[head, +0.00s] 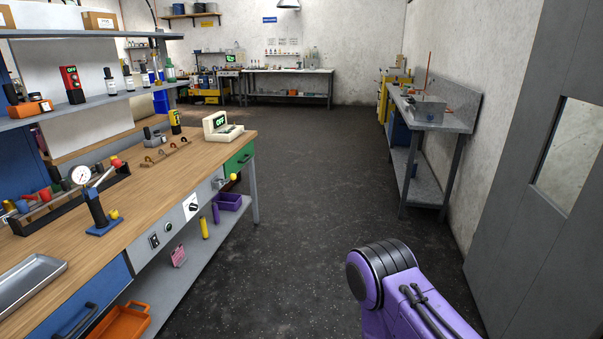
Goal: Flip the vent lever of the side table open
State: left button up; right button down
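The grey side table (462,97) stands along the right wall, some way ahead of me. A small grey box (428,109) sits on its top. A thin orange-red rod (428,72) stands up by the box, with small orange parts around it. At this distance I cannot tell which part is the vent lever or how it is set. A purple link of my arm shows at the lower right, well short of the table. Neither gripper is in view.
A long wooden workbench (190,158) with a gauge (81,175), a tray (28,283) and a small terminal (217,124) runs along the left. A grey door (530,130) stands at the right. The dark floor (310,170) between is clear. Another bench (290,72) stands at the back.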

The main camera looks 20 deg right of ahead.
aim_at(232, 176)
jog(key=z, duration=0.1)
jog(key=k, duration=0.15)
jog(key=z, duration=0.55)
jog(key=i, duration=1.5)
jog(key=u, duration=0.5)
jog(key=i, duration=1.45)
jog(key=u, duration=0.75)
